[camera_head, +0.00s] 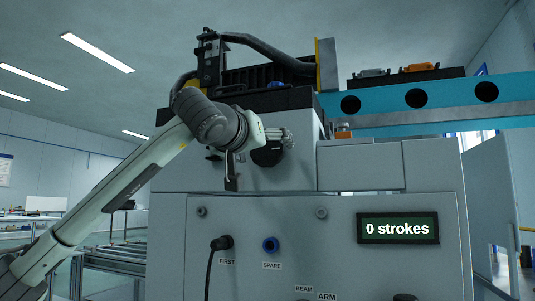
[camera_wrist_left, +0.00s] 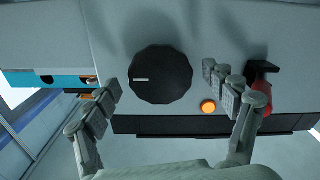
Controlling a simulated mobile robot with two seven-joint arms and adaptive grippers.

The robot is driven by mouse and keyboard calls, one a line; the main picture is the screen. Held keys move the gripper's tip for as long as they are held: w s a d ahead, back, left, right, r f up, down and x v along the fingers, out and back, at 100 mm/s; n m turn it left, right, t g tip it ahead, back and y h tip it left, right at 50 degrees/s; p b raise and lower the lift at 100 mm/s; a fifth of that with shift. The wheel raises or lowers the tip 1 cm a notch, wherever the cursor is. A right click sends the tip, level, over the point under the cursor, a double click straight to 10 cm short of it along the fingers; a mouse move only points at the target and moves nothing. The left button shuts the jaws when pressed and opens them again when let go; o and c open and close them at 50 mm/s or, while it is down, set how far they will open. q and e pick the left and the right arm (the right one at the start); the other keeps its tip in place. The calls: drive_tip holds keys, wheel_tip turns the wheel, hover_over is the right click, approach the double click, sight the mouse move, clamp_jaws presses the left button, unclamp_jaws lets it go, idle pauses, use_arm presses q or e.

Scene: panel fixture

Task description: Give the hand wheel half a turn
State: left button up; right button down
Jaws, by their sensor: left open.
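The hand wheel (camera_wrist_left: 165,75) is a dark, round, ridged knob on the grey panel in the left wrist view, with a white line pointing to the left of the picture. In the head view the dark wheel (camera_head: 267,155) is partly hidden behind my left gripper (camera_head: 285,137). My left gripper (camera_wrist_left: 160,90) is open, with one finger on each side of the wheel in the wrist view. I see nothing between the fingers pressing on the wheel, and contact cannot be told. My right gripper is not in view.
In the wrist view an orange button (camera_wrist_left: 208,106) and a red-and-black part (camera_wrist_left: 262,85) lie near the right finger. The front panel has a display (camera_head: 398,228) reading "0 strokes", a blue socket (camera_head: 270,244) and a black plug (camera_head: 222,242) with a cable. A blue beam (camera_head: 450,97) extends right.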

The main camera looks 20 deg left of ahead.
use_arm(q)
drive_tip(key=shift+w, duration=1.25)
drive_tip(key=c, duration=1.2)
